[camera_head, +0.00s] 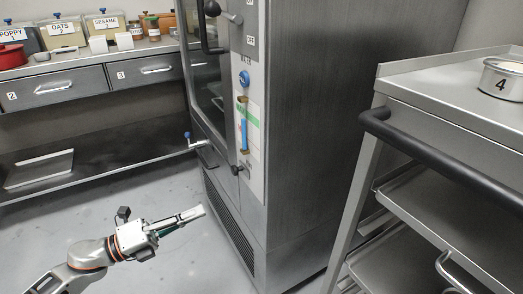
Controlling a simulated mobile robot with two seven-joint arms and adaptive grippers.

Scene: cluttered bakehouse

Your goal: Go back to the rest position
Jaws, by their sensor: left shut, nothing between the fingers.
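My left gripper (192,214) reaches in from the lower left of the head view. Its fingers are closed together with nothing between them. It points to the right over the grey floor, in front of the lower part of a tall steel oven-like cabinet (310,120), and appears apart from it. My right gripper does not show in the view.
A steel counter with drawers (90,82) stands at the left, with labelled bins (62,32) and a red pot (12,56) on top. A flat tray (40,168) lies on its lower shelf. A steel trolley (425,85) with a black handle and a round tin (503,80) stands at the right. Floor (170,270) is clear.

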